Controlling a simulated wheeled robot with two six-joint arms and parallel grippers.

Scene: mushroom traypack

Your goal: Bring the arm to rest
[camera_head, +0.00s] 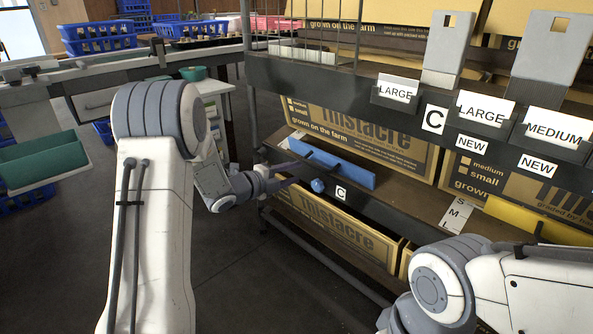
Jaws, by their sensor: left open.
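My left arm rises from the bottom left, bends at its grey joint and reaches down to the right. My left gripper (297,172) is at the end of it, at the front of the middle shelf. Its jaws are open, beside the left part of a long blue piece (333,164) on that shelf. A small blue knob (317,186) is just right of the fingertips. I cannot tell whether the fingers touch either. My right arm shows at the bottom right as white links and a grey joint; its gripper is out of view.
The dark shelf rack (400,215) fills the right side, with cardboard boxes (365,135) and label holders (396,94). At the left are a green tray (42,160), a white-topped bench (105,70) and blue crates (97,37). Dark floor between is open.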

